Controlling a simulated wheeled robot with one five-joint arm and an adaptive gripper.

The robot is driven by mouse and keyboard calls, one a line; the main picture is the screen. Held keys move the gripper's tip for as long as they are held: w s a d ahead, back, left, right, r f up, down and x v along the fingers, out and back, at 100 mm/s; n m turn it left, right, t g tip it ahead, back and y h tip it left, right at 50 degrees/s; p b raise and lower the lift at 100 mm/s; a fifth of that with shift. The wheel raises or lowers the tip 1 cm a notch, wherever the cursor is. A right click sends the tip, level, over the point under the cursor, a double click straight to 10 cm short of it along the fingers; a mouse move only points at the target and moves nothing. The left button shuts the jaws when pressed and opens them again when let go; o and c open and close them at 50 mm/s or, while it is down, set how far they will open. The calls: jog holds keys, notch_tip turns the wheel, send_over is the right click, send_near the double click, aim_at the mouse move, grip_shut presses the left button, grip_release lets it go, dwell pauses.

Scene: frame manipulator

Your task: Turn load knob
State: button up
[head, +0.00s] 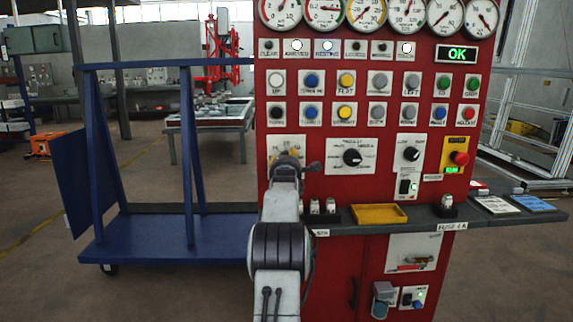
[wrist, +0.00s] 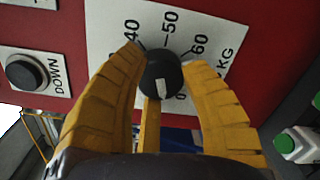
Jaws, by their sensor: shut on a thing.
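The load knob (wrist: 160,78) is a round black knob with a white mark, on a white scale plate (wrist: 105,35) in the wrist view. The plate shows 40, 50, 60 and KG. The white mark sits on the lower part of the knob, in the picture. My gripper (wrist: 160,62) has yellow ribbed fingers, one on each side of the knob, and is shut on it. In the head view my gripper (head: 287,160) is at the left side of the red panel (head: 335,190), and my arm hides the load knob there.
A black DOWN button (wrist: 25,72) is left of the scale plate. The head view shows two black selector knobs (head: 352,157) (head: 411,154) and a red button (head: 459,158) to the right. A grey shelf (head: 425,215) with a yellow tray (head: 378,214) juts out below. A blue cart (head: 165,240) stands left.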

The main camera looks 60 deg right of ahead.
jog(key=shift+r+m, duration=0.15)
jog(key=shift+m, duration=0.65)
jog(key=o, duration=1.2)
jog(key=shift+a, duration=0.15)
jog(key=shift+v, duration=5.85)
